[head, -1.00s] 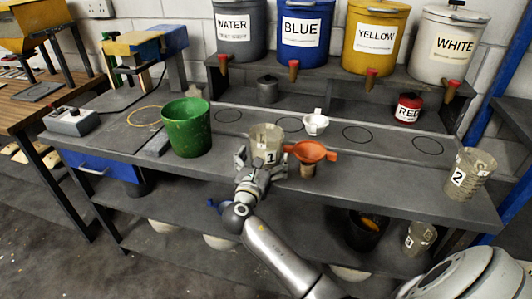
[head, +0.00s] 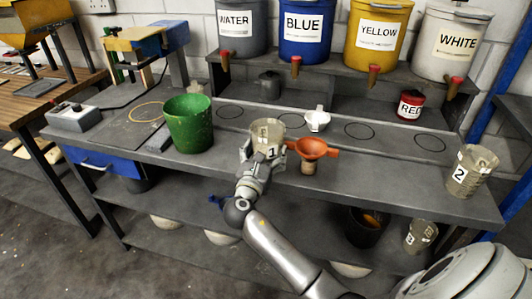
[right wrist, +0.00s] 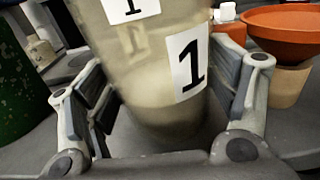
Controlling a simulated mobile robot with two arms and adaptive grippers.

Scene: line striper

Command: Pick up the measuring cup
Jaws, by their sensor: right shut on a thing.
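The measuring cup marked 1 (head: 266,131) is a beige, translucent cup near the front edge of the grey workbench (head: 400,180). My right gripper (head: 264,150) is shut on it from the front, with one finger on each side. In the right wrist view the cup (right wrist: 150,85) stands between the finger pads of the gripper (right wrist: 165,105), with its 1 labels showing. I cannot tell whether its base is clear of the bench. Similar cups marked 2 (head: 470,170) and 3 (head: 420,236) are at the bench's right end and on the lower shelf. My left gripper is not in view.
An orange funnel (head: 314,149) on a small stand is close to the right of the gripper. A white cup (head: 317,120) is behind it. A green bucket (head: 188,124) stands to the left. Labelled paint buckets (head: 303,30) with taps line the raised shelf behind.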

